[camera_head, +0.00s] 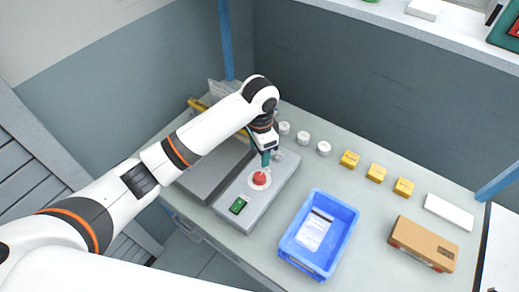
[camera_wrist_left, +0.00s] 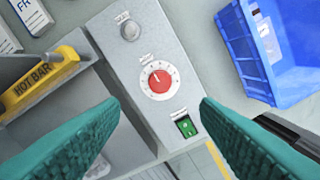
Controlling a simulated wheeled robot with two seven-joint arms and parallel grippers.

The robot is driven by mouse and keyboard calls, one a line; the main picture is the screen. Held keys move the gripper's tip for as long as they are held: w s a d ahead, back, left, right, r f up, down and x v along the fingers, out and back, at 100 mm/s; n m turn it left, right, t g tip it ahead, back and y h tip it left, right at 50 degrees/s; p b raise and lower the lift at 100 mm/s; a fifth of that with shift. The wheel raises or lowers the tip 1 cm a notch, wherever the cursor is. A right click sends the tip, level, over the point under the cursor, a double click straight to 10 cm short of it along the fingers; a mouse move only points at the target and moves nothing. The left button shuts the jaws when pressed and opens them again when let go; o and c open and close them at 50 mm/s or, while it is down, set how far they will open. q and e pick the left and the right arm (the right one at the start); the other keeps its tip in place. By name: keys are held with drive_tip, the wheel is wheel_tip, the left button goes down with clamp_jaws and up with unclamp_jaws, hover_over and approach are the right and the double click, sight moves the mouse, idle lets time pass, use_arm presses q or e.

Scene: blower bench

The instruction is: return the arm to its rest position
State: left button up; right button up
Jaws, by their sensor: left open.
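My left arm (camera_head: 200,137) reaches in from the left in the head view, over the grey control box on the bench. My left gripper (camera_head: 266,160) points down above the box, close to its red knob (camera_head: 260,178). In the left wrist view its two green fingers stand wide apart with nothing between their tips, and the red knob (camera_wrist_left: 159,81) shows beyond them on a white dial. A green switch (camera_wrist_left: 185,125) and a grey round button (camera_wrist_left: 130,30) sit on the same box. My right gripper is in neither view.
A blue bin (camera_head: 318,234) with a white packet stands right of the box. Several yellow blocks (camera_head: 375,172), white round pieces (camera_head: 303,137), a brown carton (camera_head: 424,243) and a white box (camera_head: 449,212) line the bench. A shelf (camera_head: 420,30) hangs above.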

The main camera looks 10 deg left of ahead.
use_arm(q)
drive_tip(key=shift+s+f, duration=0.1)
idle(0.3)
drive_tip(key=s+f+n+h, duration=0.1)
drive_tip(key=s+f, duration=0.1)
drive_tip(key=s, duration=0.2)
drive_tip(key=s+d+f+n+t+h, duration=0.1)
drive_tip(key=s+f, duration=0.1)
drive_tip(key=s, duration=0.2)
drive_tip(key=s+f, duration=0.2)
drive_tip(key=s, duration=0.2)
drive_tip(key=shift+s+d+n+t+h, duration=0.3)
drive_tip(key=shift+s+n+h, duration=0.1)
drive_tip(key=s+a+r+n+t+y, duration=0.1)
drive_tip(key=s+a+n+t+y, duration=0.15)
drive_tip(key=s+a+n, duration=0.7)
drive_tip(key=s+a+f+m+g+b, duration=0.1)
drive_tip(key=s+f+m+b, duration=0.15)
drive_tip(key=f, duration=1.25)
drive_tip(key=s+a+f+m+g+b, duration=0.1)
drive_tip(key=s+f+m, duration=0.15)
drive_tip(key=f, duration=1.25)
drive_tip(key=s+a+f+g+b, duration=0.1)
drive_tip(key=s+a+f+b, duration=0.2)
drive_tip(key=s+f, duration=1.3)
wheel_tip(320, 180, down, 3)
drive_tip(key=shift+s+r+n, duration=0.15)
drive_tip(key=shift+r+n, duration=0.05)
drive_tip(key=shift+n, duration=0.15)
